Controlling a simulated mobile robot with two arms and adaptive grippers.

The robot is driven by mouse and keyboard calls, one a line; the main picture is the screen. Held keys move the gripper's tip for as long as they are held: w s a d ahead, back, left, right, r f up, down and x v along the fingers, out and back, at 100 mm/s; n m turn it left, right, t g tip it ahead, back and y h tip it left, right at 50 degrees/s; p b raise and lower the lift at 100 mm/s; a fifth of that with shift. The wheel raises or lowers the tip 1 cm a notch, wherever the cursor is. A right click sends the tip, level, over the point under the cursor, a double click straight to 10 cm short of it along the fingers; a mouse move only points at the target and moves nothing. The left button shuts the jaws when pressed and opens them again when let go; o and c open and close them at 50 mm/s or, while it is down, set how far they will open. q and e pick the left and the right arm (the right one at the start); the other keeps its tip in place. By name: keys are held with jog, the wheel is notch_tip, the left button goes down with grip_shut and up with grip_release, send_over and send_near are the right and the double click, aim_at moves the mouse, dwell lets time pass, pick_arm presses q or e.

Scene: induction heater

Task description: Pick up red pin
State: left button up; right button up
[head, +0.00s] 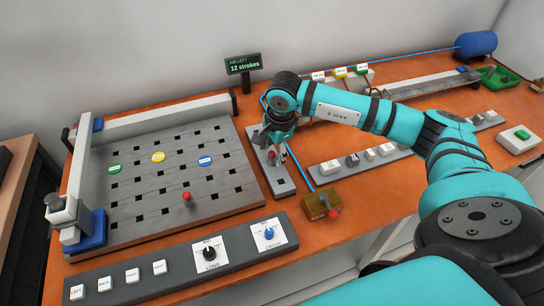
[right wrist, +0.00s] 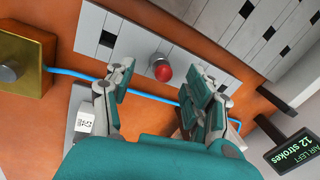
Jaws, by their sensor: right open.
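A red pin (head: 272,155) stands on a narrow grey strip in the middle of the head view, partly hidden by my right gripper (head: 278,146). In the right wrist view a round red pin head (right wrist: 162,70) shows on grey panelling, between and beyond the two fingertips of my right gripper (right wrist: 160,82). The fingers are spread and I see no contact with the pin. Another red pin (head: 187,197) stands on the slotted grey plate (head: 225,205). My left gripper is not in view.
A brass box (head: 320,204) with a red-tipped lever stands right of the strip, with a blue hose behind it. A display (head: 243,64) reads "12 strokes". A button panel (head: 130,285) with two dials lies in front. Green, yellow and blue discs sit on the plate.

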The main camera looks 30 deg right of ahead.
aim_at(273, 153)
jog(key=shift+w+f, duration=0.15)
jog(key=shift+f, duration=0.45)
jog(key=shift+w+f, duration=0.15)
jog(key=shift+f, duration=0.75)
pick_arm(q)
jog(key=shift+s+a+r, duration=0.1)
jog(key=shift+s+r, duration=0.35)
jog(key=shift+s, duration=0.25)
pick_arm(e)
jog(key=shift+w, duration=0.1)
grip_shut()
